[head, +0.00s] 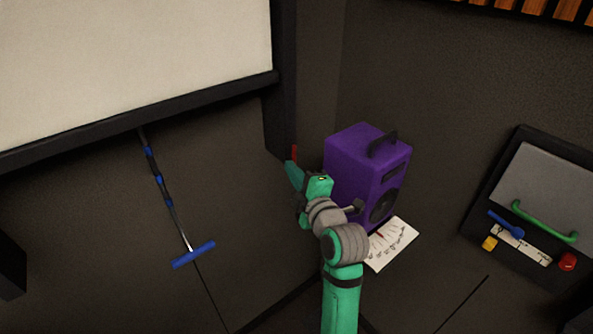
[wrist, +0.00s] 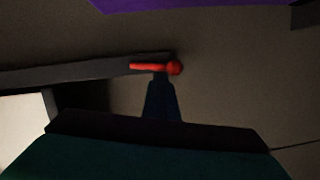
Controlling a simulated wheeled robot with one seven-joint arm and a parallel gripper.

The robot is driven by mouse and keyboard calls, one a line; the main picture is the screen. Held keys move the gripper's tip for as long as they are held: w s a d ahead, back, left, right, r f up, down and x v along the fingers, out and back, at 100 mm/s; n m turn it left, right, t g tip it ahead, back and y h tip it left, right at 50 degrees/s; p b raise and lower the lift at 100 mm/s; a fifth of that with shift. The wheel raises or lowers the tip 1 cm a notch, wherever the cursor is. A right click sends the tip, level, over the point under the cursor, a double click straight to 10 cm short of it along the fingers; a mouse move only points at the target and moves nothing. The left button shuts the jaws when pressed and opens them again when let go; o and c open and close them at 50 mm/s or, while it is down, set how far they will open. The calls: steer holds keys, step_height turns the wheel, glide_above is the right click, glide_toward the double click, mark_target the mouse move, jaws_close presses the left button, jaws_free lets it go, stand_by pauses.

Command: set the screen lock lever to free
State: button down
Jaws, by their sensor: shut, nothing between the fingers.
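A red lever (wrist: 150,67) with a round knob at its right end lies about level in the wrist view, in front of a dark beam. In the head view a small red part (head: 294,152) shows on the dark post beside the screen, and it looks like the same lever. My gripper (wrist: 161,76) is shut and empty, its narrow dark fingertips just below the lever's middle and knob. I cannot tell whether they touch it. In the head view my gripper (head: 293,170) is at the post, partly hidden by my wrist. No lever markings are readable.
A purple speaker (head: 365,175) stands close right of my arm, with a paper sheet (head: 392,243) by it. A pale screen (head: 130,65) hangs left, with a blue-handled pull rod (head: 193,254) below. A wall panel (head: 545,185) at right carries a green handle and coloured controls.

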stand_by(0.4)
steer(key=s, duration=1.2)
steer(key=s+f+m+h, duration=0.3)
steer(key=s+f+m, duration=0.35)
steer(key=f, duration=0.45)
steer(key=s+f+m+h, duration=0.3)
steer(key=s+f+m, duration=0.3)
steer(key=f+m, duration=0.3)
steer(key=s+f+m, duration=0.2)
steer(key=s, duration=1)
steer(key=s+d+f+m, duration=0.1)
steer(key=s+f+m, duration=0.1)
steer(key=s, duration=1)
steer(key=shift+s+f+h, duration=0.4)
steer(key=shift+f, duration=0.45)
